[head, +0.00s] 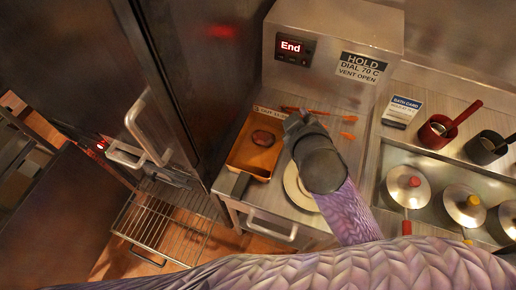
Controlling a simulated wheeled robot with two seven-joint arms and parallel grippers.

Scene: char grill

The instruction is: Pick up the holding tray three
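My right gripper (296,122) is just right of the tray, above the counter. The grey wrist hides much of it, and I cannot tell whether it is open or touches the tray. My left gripper is not in view.
A steel holding unit (331,30) with a lit "End" display stands behind the tray. A pale plate (297,187) is partly under my wrist. Orange-red pieces (348,119) lie behind. Lidded pots (408,187) stand right. A tall dark door (185,80) and wire rack (160,225) are left.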

